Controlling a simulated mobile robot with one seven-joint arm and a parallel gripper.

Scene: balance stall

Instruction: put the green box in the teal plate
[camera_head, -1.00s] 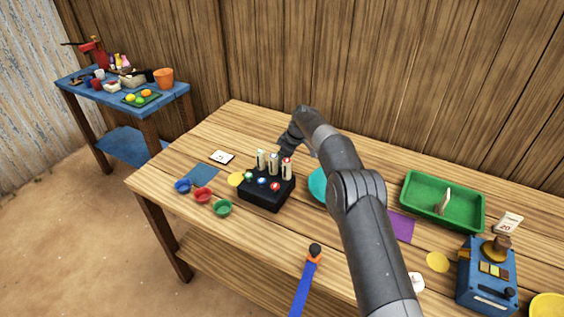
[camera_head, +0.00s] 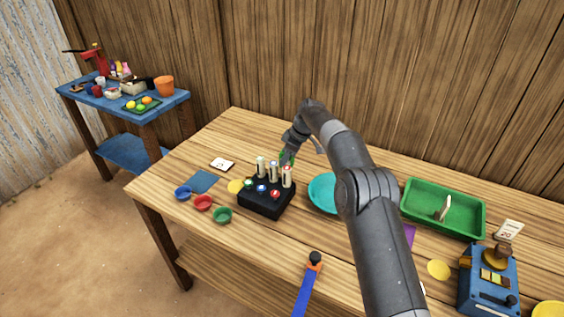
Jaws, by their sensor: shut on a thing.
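The teal plate (camera_head: 323,194) lies on the wooden table, partly hidden behind my arm. My gripper (camera_head: 289,152) is above the table, just behind the black block with upright tubes (camera_head: 266,199) and to the upper left of the plate. It is shut on a small green thing (camera_head: 286,158), which looks like the green box and shows only in part between the fingers and behind the tubes. I cannot tell its full shape.
A green tray (camera_head: 462,222) with a pale object stands right of my arm. A blue device (camera_head: 487,281) is at the right front. Small blue, red and green bowls (camera_head: 222,215) sit at the left front. The tubes stand close to my gripper.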

